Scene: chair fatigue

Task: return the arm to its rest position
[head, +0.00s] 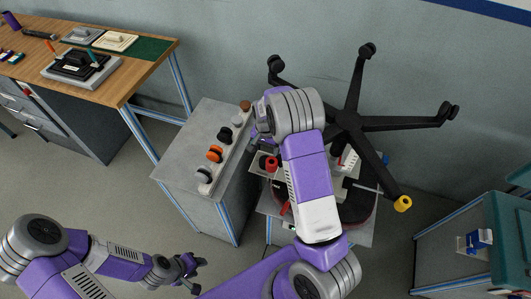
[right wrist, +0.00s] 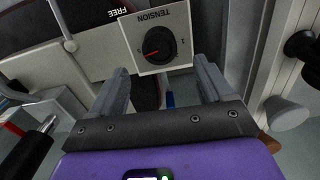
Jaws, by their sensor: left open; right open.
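My right arm (head: 306,170) reaches up the middle of the head view, its wrist over the gap between the grey cabinet and the upturned chair (head: 350,122). Its gripper is mostly hidden there by the arm. In the right wrist view the right gripper (right wrist: 162,80) is open, with nothing between its fingers. Just beyond the fingertips is a pale panel marked TENSION with a black dial (right wrist: 158,43) and a red pointer. I cannot tell whether they touch. My left gripper (head: 188,271) is open and empty, low over the floor at bottom left.
The grey cabinet (head: 190,138) carries a row of knobs, including an orange one (head: 215,153), left of my right arm. The chair's legs spread behind it, one with a yellow caster (head: 402,204). A wooden workbench (head: 140,62) stands upper left. Floor is clear between bench and left arm.

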